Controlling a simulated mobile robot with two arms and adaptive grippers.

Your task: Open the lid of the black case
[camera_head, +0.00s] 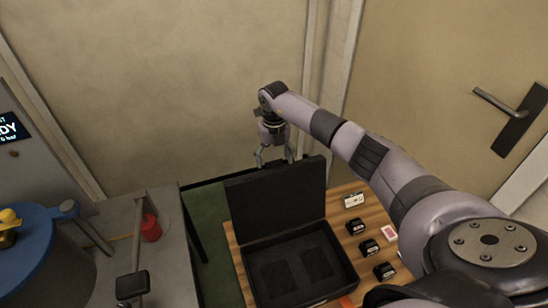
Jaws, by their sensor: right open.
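The black case (298,262) sits on a slatted wooden table with its lid (275,198) standing up, close to upright, at the back. The tray part is open to view and shows dark, flat recesses inside. My right gripper (275,156) hangs pointing down at the lid's top edge, with its fingers spread. The lid partly hides the fingertips, so I cannot tell whether they touch it. My left gripper is not in view.
Several small black items (360,250) and a red-and-white card (389,233) lie right of the case on the wooden table (235,262). A grey bench (165,235) with a red cup (150,228) stands left. A wall is behind.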

